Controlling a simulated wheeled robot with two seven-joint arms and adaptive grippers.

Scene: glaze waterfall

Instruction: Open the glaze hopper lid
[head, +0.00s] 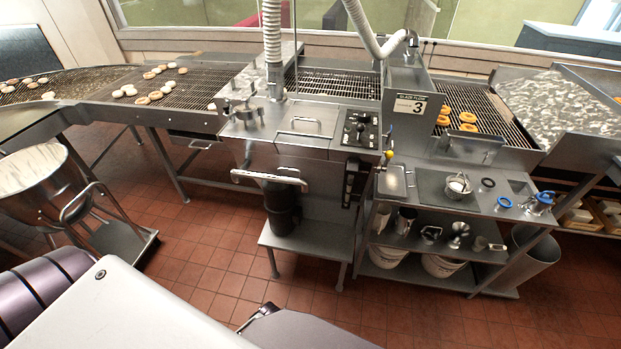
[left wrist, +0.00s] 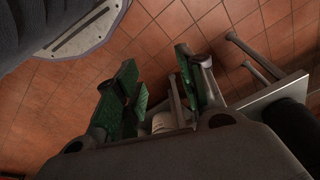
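The steel glaze hopper (head: 300,152) stands in the middle of the line in the head view. A flat lid panel (head: 298,132) with a small bar handle (head: 306,121) lies level on its top and looks closed. My right gripper is in neither view.
A control panel (head: 361,129) sits right of the lid, and a ribbed hose (head: 271,35) comes down behind it. A side table (head: 430,186) with tools adjoins on the right. A steel bowl (head: 35,185) stands at left. Red tiled floor (head: 215,255) is open in front.

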